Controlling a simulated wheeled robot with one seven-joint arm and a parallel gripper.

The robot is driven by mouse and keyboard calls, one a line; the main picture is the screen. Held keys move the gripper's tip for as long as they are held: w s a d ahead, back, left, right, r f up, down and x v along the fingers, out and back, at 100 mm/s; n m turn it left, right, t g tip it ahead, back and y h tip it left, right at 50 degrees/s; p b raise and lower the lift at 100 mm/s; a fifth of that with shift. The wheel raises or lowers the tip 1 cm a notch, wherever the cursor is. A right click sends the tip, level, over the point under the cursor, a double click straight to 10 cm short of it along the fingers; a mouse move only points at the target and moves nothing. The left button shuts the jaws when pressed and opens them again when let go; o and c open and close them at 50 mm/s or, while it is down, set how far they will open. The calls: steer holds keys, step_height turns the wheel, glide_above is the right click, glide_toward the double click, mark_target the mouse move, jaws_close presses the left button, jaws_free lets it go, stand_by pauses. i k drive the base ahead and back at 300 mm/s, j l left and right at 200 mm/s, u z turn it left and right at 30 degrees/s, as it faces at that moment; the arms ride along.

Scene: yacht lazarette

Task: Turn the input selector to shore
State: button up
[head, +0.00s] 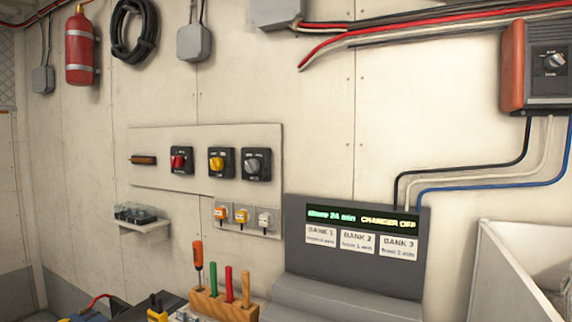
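A pale wall panel (150,142) in the head view carries three rotary switches on black plates: a red knob (178,161), a yellow knob (216,162) and a grey knob (256,164). An orange and dark grey box (514,66) at the upper right has a black rotary knob (553,62) on its front. The lettering by the knobs is too small to read, so I cannot tell which one is the input selector or its setting. My gripper is not in view.
A grey console with a display (361,218) reads "CHARGER OFF" over three bank labels. A small shelf (140,228), small plugs (241,216) and a white bin (513,275) are nearby. Cables run from the orange box.

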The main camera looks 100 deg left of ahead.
mark_target(251, 166)
steer(key=u, duration=2.8)
